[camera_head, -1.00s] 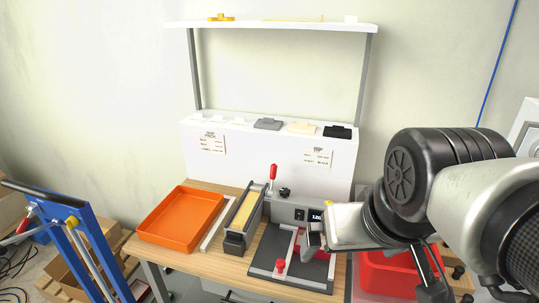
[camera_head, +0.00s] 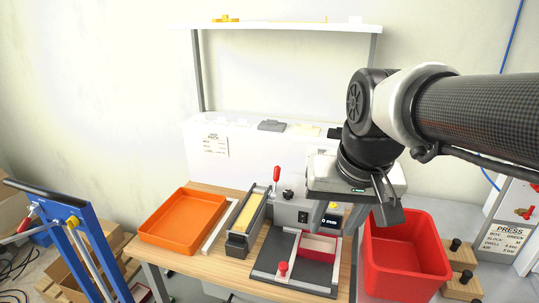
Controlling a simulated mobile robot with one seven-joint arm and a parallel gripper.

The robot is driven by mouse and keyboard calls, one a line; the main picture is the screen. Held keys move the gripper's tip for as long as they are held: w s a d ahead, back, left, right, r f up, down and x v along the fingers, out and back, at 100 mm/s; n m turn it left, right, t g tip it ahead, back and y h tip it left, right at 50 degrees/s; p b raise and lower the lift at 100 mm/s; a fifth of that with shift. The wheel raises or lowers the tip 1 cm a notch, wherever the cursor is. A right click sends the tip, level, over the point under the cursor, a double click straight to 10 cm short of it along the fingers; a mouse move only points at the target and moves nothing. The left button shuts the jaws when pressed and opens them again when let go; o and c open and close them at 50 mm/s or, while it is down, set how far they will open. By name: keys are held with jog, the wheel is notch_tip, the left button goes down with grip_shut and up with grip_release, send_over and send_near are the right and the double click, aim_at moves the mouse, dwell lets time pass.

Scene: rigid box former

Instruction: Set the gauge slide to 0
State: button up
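The box former (camera_head: 290,212) stands on the wooden table, with a grey body, a red-handled lever (camera_head: 277,174) and a black knob (camera_head: 288,194) on top. Its small dark display (camera_head: 331,221) shows a value ending in "0 mm"; the leading digits are too small to read surely. A red knob (camera_head: 283,268) stands on the dark base plate (camera_head: 270,252) beside pale rails; I cannot tell which part is the gauge slide. A red piece with pale edges (camera_head: 318,247) sits on the plate. My gripper (camera_head: 388,214) points down, right of and above the former, touching nothing visible. Its finger gap is unclear.
An orange tray (camera_head: 183,218) and a narrow holder with yellow blanks (camera_head: 246,212) stand left of the former. A red bin (camera_head: 400,257) is below my gripper at right. A white shelf unit (camera_head: 265,150) stands behind. A blue frame (camera_head: 75,240) is at far left.

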jog(key=w+a+f+m+g+b, duration=0.1)
jog(key=w+a+f+g+b, duration=0.2)
jog(key=w+f, duration=0.6)
jog(key=m+b, duration=0.1)
send_over(283, 265)
notch_tip(283, 265, down, 5)
jog(key=shift+g, duration=0.4)
notch_tip(283, 265, down, 18)
jog(key=shift+s+r+b, duration=0.1)
jog(key=shift+r+b, duration=0.15)
jog(key=shift+b, duration=0.55)
jog(key=shift+c, duration=0.5)
grip_shut()
